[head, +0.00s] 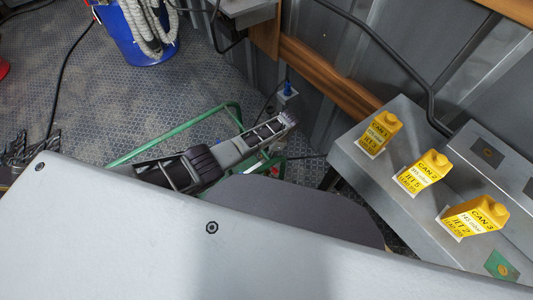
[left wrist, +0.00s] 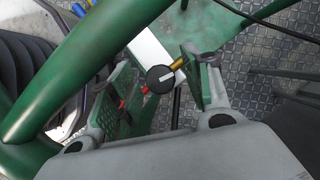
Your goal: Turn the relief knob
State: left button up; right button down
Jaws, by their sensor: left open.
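The relief knob (left wrist: 160,78) is a round black knob with a white pointer bar across its face, seen in the left wrist view. It sits by a brass fitting (left wrist: 179,64) on a pale bar (left wrist: 153,50). My left gripper (left wrist: 165,72) is open, with one finger on each side of the knob in that view. I see gaps between the knob and both fingers; I cannot tell how deep the knob lies between them. In the head view my left gripper (head: 268,133) is above a green tube frame (head: 228,112), and the knob cannot be made out. My right gripper is not in view.
Thick green tubes (left wrist: 62,72) pass close to my left gripper. Three yellow cans (head: 380,131) stand on a grey bench (head: 400,195) at right. A blue bucket (head: 136,42) with pale hose is at back left. Patterned floor lies between.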

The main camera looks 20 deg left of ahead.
pick_arm(q)
jog(key=c, duration=1)
